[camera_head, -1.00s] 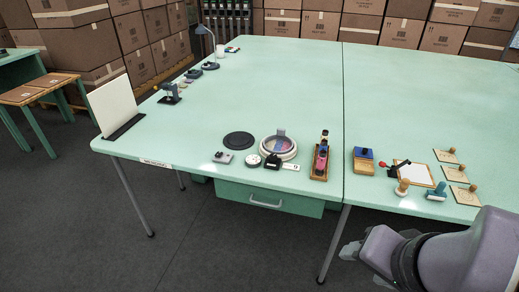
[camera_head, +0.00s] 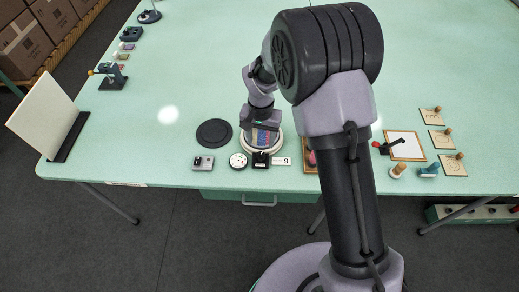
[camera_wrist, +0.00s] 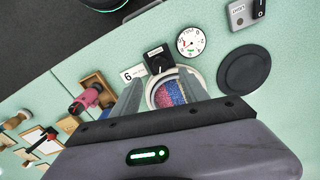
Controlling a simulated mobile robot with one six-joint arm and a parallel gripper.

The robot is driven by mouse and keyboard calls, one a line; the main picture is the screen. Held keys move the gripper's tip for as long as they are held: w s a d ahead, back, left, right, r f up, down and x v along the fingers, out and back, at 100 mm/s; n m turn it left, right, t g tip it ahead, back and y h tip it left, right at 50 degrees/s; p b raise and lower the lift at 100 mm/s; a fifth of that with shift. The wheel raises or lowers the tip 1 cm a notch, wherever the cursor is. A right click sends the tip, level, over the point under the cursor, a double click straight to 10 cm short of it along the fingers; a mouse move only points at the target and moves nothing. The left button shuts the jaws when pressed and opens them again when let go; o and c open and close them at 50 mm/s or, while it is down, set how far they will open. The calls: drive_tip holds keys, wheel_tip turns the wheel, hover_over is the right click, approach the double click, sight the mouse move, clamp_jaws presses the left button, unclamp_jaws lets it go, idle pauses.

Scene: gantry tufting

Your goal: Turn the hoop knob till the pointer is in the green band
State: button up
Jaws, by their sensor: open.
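The round hoop (camera_head: 248,148) with blue and pink striped fabric sits near the table's front edge; it also shows in the wrist view (camera_wrist: 154,99). The black hoop knob (camera_wrist: 157,60) is on the hoop's rim side, and it shows in the head view (camera_head: 261,160). The white round dial (camera_wrist: 191,41) beside it has a small green band at its edge; its pointer is too small to read surely. My gripper (camera_wrist: 160,82) is open above the hoop, its fingers apart and empty, pointing toward the knob. In the head view my gripper (camera_head: 262,124) partly hides the hoop.
A black disc (camera_head: 214,133) and a grey switch box (camera_head: 203,163) lie left of the hoop. A number card (camera_head: 282,161) lies beside the knob. A pink tool on a wooden base (camera_wrist: 86,100), stamps and a framed sheet (camera_head: 405,146) are on the other side.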

sight(261, 155)
wheel_tip(261, 155, down, 9)
drive_tip(key=shift+r+b, duration=0.15)
drive_tip(key=shift+b, duration=0.75)
drive_tip(key=shift+c, duration=0.2)
clamp_jaws()
